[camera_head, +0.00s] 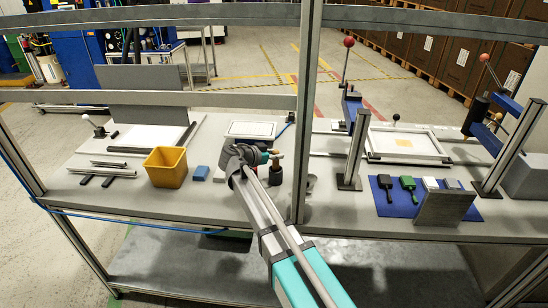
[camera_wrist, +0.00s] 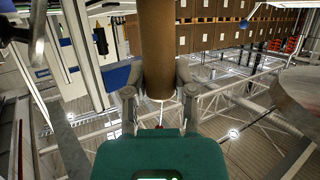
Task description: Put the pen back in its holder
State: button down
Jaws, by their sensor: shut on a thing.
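My gripper (camera_head: 268,154) is over the middle of the bench, just left of the upright post. In the wrist view, my gripper (camera_wrist: 158,98) is shut on a thick brown cylinder, which looks like the pen (camera_wrist: 157,45). Its pale end lies between the fingers, and the rest runs out of the top of the view. In the head view, a small tan part of the pen (camera_head: 277,155) shows beside the fingers. A dark round piece, perhaps the holder (camera_head: 275,175), stands right below it. I cannot tell whether the pen touches it or is inside it.
A framed white plate (camera_head: 251,130) lies behind my gripper. The upright post (camera_head: 305,110) is close on the right. A blue mat (camera_head: 400,207) with several small items lies farther right.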

jog(key=shift+f, duration=0.1)
jog(key=shift+c, duration=2.2)
grip_release()
jog(key=shift+r, duration=0.2)
jog(key=p+v, duration=0.4)
jog(key=v, duration=0.8)
